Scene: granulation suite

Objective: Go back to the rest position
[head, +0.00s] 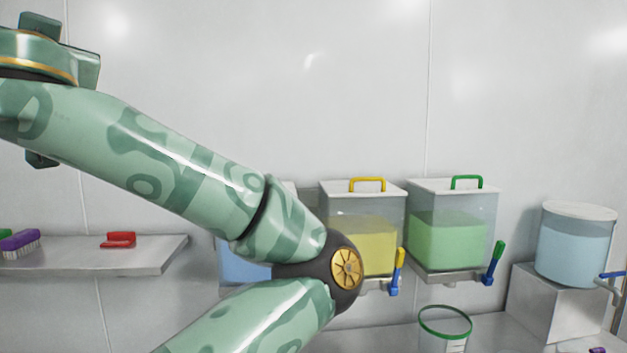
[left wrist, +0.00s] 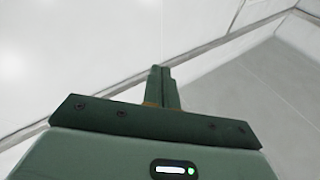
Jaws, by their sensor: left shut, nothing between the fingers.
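My left gripper shows in the left wrist view (left wrist: 160,72), with its two green fingers together and nothing between them. Behind it are only pale wall and panel surfaces, with no object near the fingertips. In the head view my patterned green left arm crosses from the upper left to the middle, bends at a dark elbow joint with a gold disc, and runs back to the lower left. The fingers of my left gripper cannot be made out there. My right gripper is in neither view.
A yellow-filled bin (head: 378,235) and a green-filled bin (head: 446,241) hang on the wall; my arm partly hides a blue one (head: 240,268). A blue-filled tank (head: 574,245) stands right. A green-rimmed bucket (head: 444,335) sits below. A shelf (head: 150,258) holds brushes (head: 20,241).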

